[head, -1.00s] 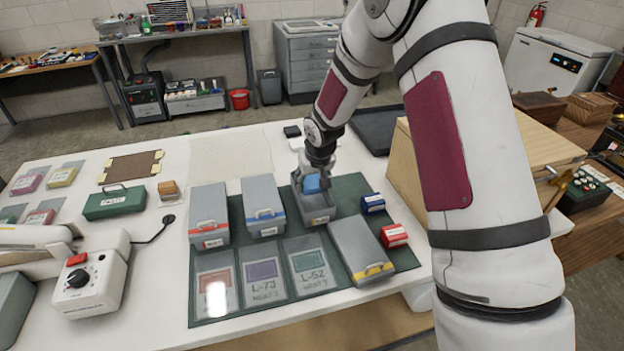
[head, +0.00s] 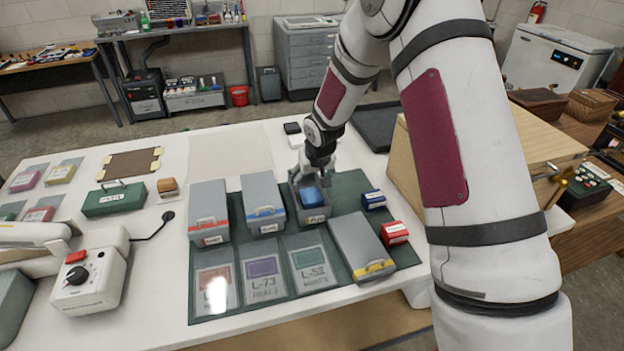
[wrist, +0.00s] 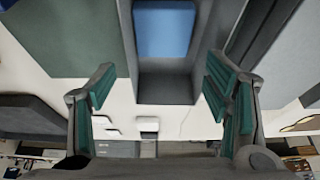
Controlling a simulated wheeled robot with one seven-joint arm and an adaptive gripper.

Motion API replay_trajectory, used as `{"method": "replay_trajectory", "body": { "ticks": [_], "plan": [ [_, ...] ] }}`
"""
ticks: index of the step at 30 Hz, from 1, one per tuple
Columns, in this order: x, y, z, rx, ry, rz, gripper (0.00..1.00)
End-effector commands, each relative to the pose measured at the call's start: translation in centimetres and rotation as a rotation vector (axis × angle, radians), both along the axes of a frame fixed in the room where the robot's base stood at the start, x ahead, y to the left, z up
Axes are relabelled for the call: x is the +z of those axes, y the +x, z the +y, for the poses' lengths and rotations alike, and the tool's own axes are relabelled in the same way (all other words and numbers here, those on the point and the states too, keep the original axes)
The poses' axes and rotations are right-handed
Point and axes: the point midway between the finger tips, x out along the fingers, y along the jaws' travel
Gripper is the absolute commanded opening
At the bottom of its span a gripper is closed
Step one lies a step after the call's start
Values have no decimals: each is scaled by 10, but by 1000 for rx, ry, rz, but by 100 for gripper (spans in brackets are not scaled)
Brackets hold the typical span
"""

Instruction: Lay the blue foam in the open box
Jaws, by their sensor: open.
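The blue foam (head: 311,195) lies inside the open grey box (head: 318,218) on the dark green mat. In the wrist view the foam (wrist: 165,30) shows as a flat blue block between the grey walls of the box (wrist: 165,88), apart from my fingers. My gripper (head: 317,172) is over the far end of the box in the head view, partly hidden by its own wrist. In the wrist view its two green-padded fingers (wrist: 160,90) are spread wide with nothing between the pads.
Two closed grey boxes (head: 208,207) (head: 262,199) stand left of the open box. A grey box with a yellow latch (head: 360,245) lies in front right. Small blue (head: 373,200) and red (head: 394,233) boxes sit at right, near a wooden case (head: 405,175).

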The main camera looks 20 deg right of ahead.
Motion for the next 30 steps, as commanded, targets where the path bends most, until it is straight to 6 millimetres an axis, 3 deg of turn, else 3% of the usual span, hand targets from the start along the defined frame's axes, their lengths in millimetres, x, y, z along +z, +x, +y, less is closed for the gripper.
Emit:
{"method": "replay_trajectory", "body": {
  "ticks": [8, 18, 30],
  "plan": [
    [34, -7, -1, -2, 1, -5, 71],
    [96, -34, -1, -1, -1, -5, 71],
    [141, -56, -2, 0, -15, -8, 71]
  ]
}}
